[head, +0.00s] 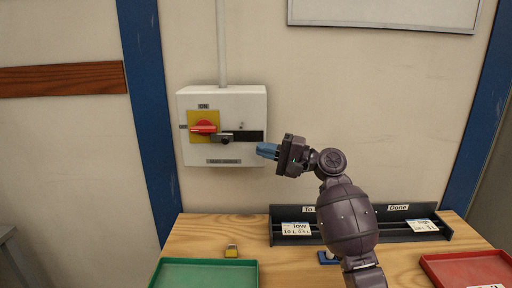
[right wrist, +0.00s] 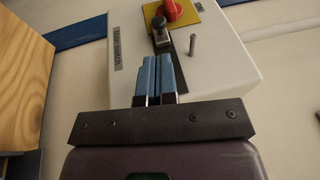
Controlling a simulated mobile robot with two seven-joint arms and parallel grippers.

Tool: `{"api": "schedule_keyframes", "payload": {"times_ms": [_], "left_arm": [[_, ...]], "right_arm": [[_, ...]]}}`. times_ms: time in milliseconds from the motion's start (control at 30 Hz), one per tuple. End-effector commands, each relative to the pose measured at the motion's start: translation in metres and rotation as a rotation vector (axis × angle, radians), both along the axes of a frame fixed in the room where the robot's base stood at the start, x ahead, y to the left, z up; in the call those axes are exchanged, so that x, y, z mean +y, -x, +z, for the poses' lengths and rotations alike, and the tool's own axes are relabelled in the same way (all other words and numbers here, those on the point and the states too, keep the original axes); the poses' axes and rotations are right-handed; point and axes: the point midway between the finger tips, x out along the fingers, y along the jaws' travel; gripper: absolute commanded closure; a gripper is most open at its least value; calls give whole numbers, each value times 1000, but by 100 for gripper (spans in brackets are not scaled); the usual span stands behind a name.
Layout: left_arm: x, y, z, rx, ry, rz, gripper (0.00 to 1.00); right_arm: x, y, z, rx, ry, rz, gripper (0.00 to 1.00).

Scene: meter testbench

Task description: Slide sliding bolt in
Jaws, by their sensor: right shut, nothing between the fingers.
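A white switch box (head: 222,153) hangs on the wall, with a red rotary handle (head: 203,128) on a yellow plate. A dark sliding bolt (head: 226,138) lies in a black strip right of the handle; it also shows in the right wrist view (right wrist: 161,38). My right gripper (head: 262,150) is at the box's right edge, its blue fingers shut with nothing between them. In the right wrist view the fingertips (right wrist: 158,62) point at the box front, just short of the bolt. Whether they touch anything I cannot tell. My left gripper is not in view.
A small metal pin (right wrist: 193,45) sticks out of the box front.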

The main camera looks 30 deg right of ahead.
Motion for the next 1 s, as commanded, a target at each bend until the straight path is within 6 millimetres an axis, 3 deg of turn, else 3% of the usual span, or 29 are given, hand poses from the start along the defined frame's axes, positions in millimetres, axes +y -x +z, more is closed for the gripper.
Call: {"api": "schedule_keyframes", "payload": {"times_ms": [200,400,1000], "left_arm": [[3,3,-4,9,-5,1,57],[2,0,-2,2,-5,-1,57],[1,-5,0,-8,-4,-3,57]], "right_arm": [[-28,29,-8,2,2,1,100],[-44,44,-10,1,0,2,100],[-49,49,-10,-1,0,3,100]]}}
